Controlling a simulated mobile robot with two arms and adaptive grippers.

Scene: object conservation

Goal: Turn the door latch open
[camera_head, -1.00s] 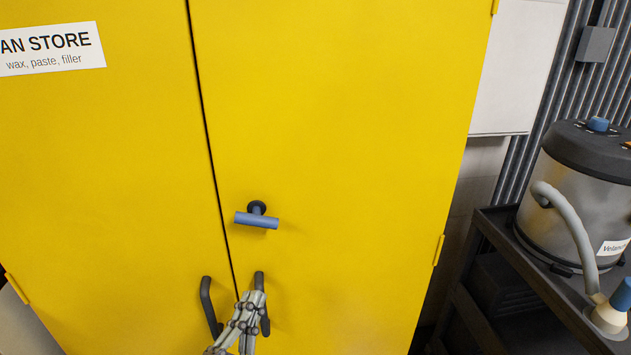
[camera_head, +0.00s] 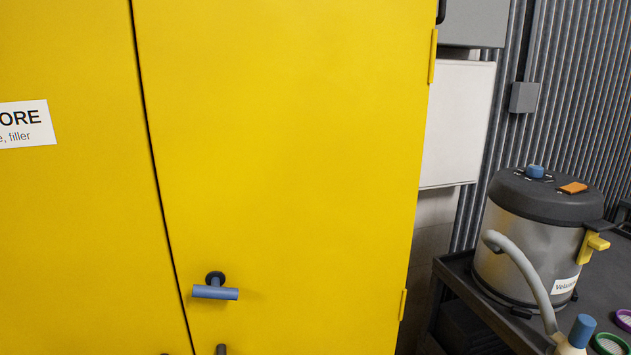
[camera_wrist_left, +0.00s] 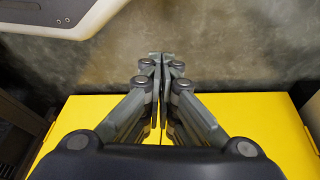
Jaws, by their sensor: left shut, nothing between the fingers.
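The door latch is a blue lever handle (camera_head: 215,292) on a dark round base, low on the right door (camera_head: 290,150) of a yellow cabinet. The lever lies nearly level, and the door looks closed against the left door (camera_head: 70,230). In the left wrist view my left gripper (camera_wrist_left: 161,58) is shut, with its fingertips together and nothing between them. The yellow cabinet (camera_wrist_left: 265,115) fills the lower part of that view behind the fingers. The latch does not show there. Neither gripper is in the head view.
Tops of dark pull handles (camera_head: 221,349) show at the bottom edge. At the right, a dark cart (camera_head: 455,275) carries a steel vacuum canister (camera_head: 510,250) with a grey hose, a blue-capped bottle (camera_head: 581,332) and coloured rings. Concrete floor (camera_wrist_left: 230,50) shows in the wrist view.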

